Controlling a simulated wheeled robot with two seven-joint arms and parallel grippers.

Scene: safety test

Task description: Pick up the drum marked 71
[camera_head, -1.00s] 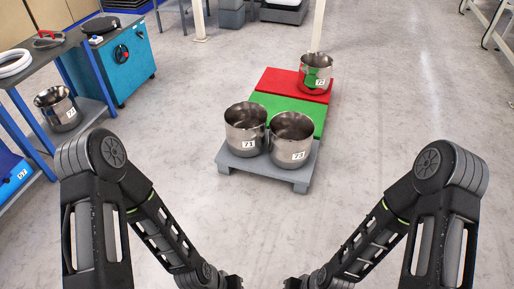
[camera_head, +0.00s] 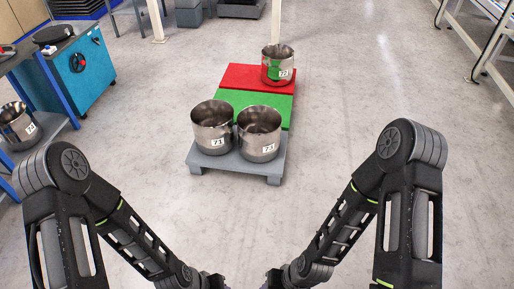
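The drum marked 71 (camera_head: 212,127) is an open-topped shiny metal drum. It stands upright at the left of the grey near section of a low platform (camera_head: 196,161). A like drum marked 73 (camera_head: 259,134) stands close at its right; I cannot tell if they touch. A third drum (camera_head: 278,64), its label too small to read surely, stands on the red far section. My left gripper (camera_head: 217,284) and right gripper (camera_head: 272,284) are at the bottom edge, nearer than the platform and apart from the drums. Their fingertips are cut off or too small to judge.
Another labelled metal drum (camera_head: 18,126) sits on the lower shelf of a bench at left. A blue cabinet (camera_head: 82,72) stands behind it. The green middle section (camera_head: 277,104) of the platform is empty. The floor around the platform is clear.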

